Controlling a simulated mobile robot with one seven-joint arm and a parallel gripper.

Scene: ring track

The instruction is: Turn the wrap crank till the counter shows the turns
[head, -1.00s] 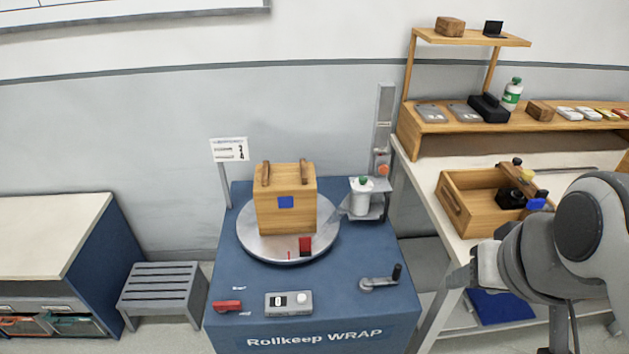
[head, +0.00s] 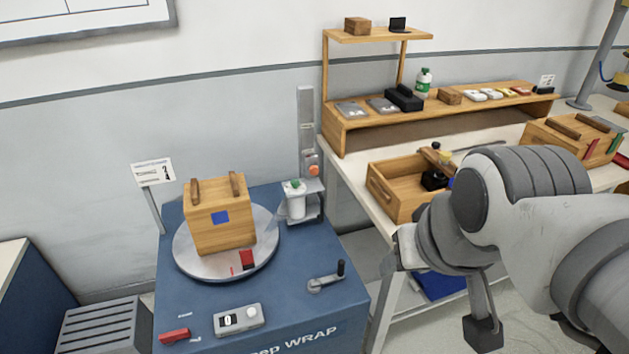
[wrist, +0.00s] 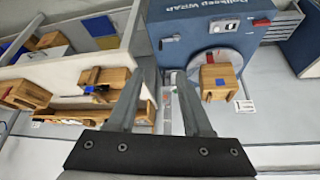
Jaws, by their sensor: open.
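The wrap crank (head: 326,279) sits at the front right of the blue wrap machine (head: 290,318), its dark handle upright. It also shows small in the wrist view (wrist: 168,41). The counter (head: 238,319) is a grey box at the machine's front; its digit is too small to read surely. A wooden crate (head: 220,218) with a blue square stands on the round turntable (head: 187,262). A small sign (head: 153,172) stands behind at left, showing figures. My gripper (wrist: 162,82) is open and empty in the wrist view, apart from the crank. In the head view my arm is at the right.
A white bench (head: 350,160) right of the machine holds an open wooden box (head: 392,200), a shelf and a second crate (head: 570,140). A red lever (head: 174,337) is at the machine's front left. A grey slatted stool (head: 100,325) stands at left.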

